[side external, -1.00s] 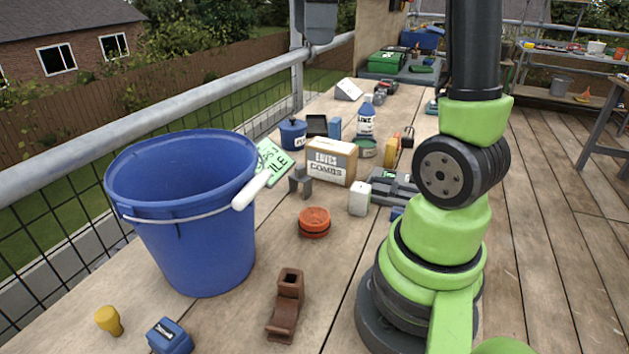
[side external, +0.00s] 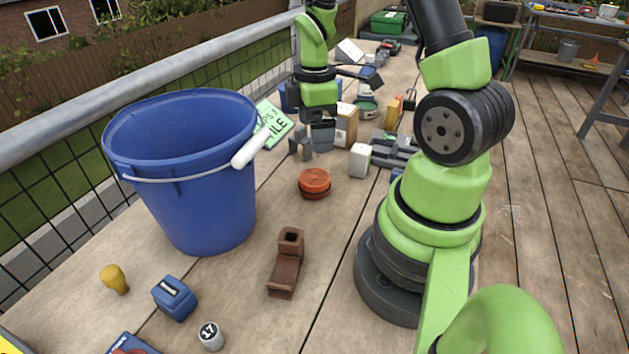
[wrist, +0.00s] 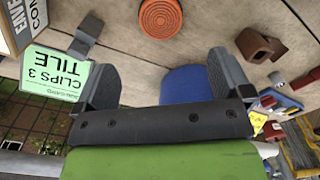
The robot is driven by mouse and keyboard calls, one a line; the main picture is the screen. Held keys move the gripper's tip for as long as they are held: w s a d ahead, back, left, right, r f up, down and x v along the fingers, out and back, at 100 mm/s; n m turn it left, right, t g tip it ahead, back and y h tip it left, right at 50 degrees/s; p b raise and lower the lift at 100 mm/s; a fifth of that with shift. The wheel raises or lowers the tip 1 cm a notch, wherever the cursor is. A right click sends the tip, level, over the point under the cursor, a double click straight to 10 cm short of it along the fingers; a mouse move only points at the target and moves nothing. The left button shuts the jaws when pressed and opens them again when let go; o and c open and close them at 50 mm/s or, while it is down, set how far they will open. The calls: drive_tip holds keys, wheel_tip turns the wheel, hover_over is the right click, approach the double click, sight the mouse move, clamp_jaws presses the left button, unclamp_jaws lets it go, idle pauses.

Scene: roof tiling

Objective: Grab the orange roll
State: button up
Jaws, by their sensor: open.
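The orange roll (side external: 314,182) is a short round disc lying flat on the wooden deck, between the blue bucket and my arm's base. In the wrist view the orange roll (wrist: 160,17) shows its ringed top at the upper edge. My gripper (side external: 320,135) hangs behind and above the roll in the side view, in front of the cardboard box. In the wrist view my gripper (wrist: 160,80) is open, with nothing held between its fingers, and the roll lies beyond the fingertips.
A large blue bucket (side external: 185,195) stands left of the roll. A brown pipe piece (side external: 287,262) lies in front, a grey bracket (side external: 300,145) behind, and a white block (side external: 360,160) to the right. A green sign (wrist: 58,75) lies near the gripper. Deck around the roll is clear.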

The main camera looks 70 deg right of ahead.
sight(315, 177)
wheel_tip(315, 177, down, 7)
drive_tip(key=shift+r, duration=0.1)
drive_tip(key=shift+a+f, duration=0.1)
drive_tip(key=shift+f, duration=2.5)
drive_tip(key=c, duration=1.1)
drive_tip(key=shift+o, duration=0.2)
drive_tip(key=shift+r, duration=0.1)
